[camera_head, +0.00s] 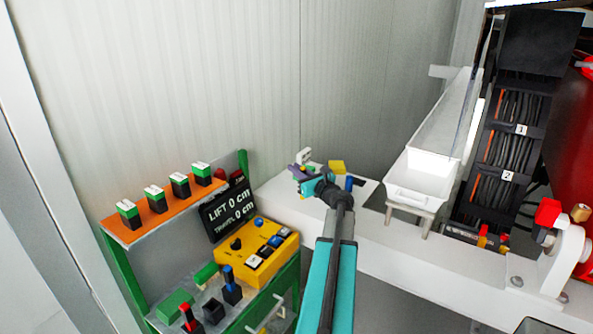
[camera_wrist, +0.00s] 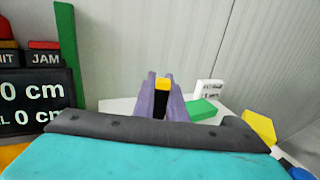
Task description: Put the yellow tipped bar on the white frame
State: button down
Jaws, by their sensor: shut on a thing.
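My gripper (camera_wrist: 160,97) has purple fingers and is shut on a dark bar with a yellow tip (camera_wrist: 162,85). The yellow end faces the wrist camera and shows between the fingers. The rest of the bar is hidden by my fingers and wrist. In the head view, my gripper (camera_head: 295,170) is over the left end of the long white frame (camera_head: 430,268), near the wall. The bar cannot be made out there. I cannot tell whether the bar touches the white surface.
A white-and-green block (camera_wrist: 205,106), a yellow piece (camera_head: 337,167) and a blue piece (camera_head: 349,183) are close to my gripper. A white trough (camera_head: 420,175) stands right of it. A green rack with a yellow control box (camera_head: 257,251) and a black display (camera_head: 228,212) is at left.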

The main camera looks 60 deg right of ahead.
jog(key=c, duration=1.8)
grip_release()
jog(key=shift+r, duration=0.15)
jog(key=b+v, duration=0.3)
jog(key=v, duration=0.9)
